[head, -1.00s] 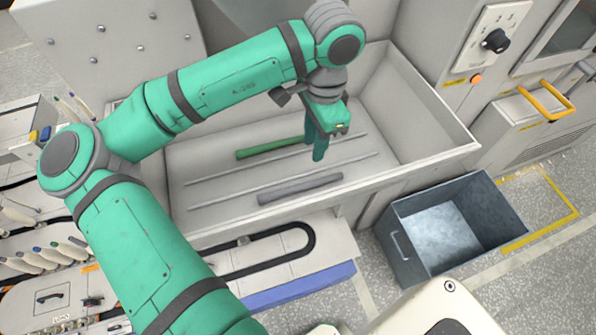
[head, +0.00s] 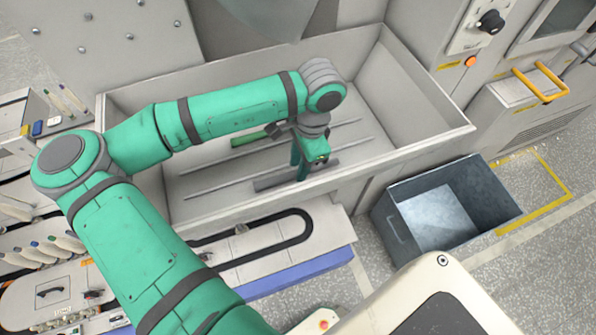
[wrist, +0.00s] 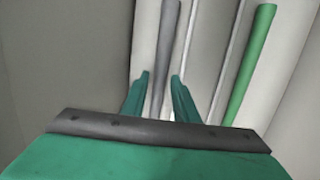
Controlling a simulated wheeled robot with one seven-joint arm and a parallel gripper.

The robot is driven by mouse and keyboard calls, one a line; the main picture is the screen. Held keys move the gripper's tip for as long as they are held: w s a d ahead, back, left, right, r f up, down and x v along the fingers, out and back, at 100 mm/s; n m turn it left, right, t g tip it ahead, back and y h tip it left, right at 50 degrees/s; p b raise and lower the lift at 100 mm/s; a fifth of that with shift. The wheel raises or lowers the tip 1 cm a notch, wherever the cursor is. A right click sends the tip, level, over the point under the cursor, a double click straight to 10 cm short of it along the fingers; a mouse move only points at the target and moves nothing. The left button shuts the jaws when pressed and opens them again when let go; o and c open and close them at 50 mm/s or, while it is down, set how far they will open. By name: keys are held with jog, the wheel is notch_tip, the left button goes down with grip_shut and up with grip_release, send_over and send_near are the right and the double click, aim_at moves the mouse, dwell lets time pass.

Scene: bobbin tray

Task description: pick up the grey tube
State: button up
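The grey tube (head: 270,183) lies in the pale tray (head: 425,142), slightly slanted, near the front side. My gripper (head: 300,177) points down over the tube's middle to right part and hides a bit of it. In the wrist view the grey tube (wrist: 167,50) runs lengthwise between the two green fingers of my gripper (wrist: 160,78). The fingers are apart, with a gap visible on both sides of the tube. The lower end of the tube is hidden behind the gripper body in that view.
A green tube (head: 247,138) lies farther back in the tray, partly hidden by my arm; it also shows in the wrist view (wrist: 252,65). Thin rails run along the tray floor. Tray walls surround the gripper. An open grey bin (head: 400,235) stands on the floor at right.

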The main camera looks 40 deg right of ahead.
jog(key=shift+a+f, duration=0.1)
jog(key=shift+f, duration=0.65)
jog(key=shift+c, duration=0.7)
grip_shut()
jog(key=shift+r, duration=0.1)
